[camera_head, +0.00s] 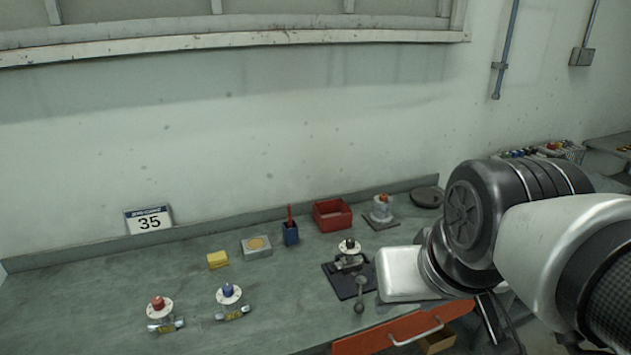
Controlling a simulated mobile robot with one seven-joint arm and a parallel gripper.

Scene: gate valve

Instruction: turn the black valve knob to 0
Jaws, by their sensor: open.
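The black valve knob (349,244) sits on top of a valve with a round white dial (349,252). The valve stands upright on a dark base plate (334,278) on the bench, right of centre. The dial's figures and the knob's pointer are too small to read. My arm comes in from the right, and its silver end link hangs just right of the valve, over the plate's right side. I make out no gripper fingers; they seem hidden behind my arm or out of frame.
A grey lever-like piece (360,291) lies at the plate's front. Red-knob (158,303) and blue-knob (228,290) valves stand left.

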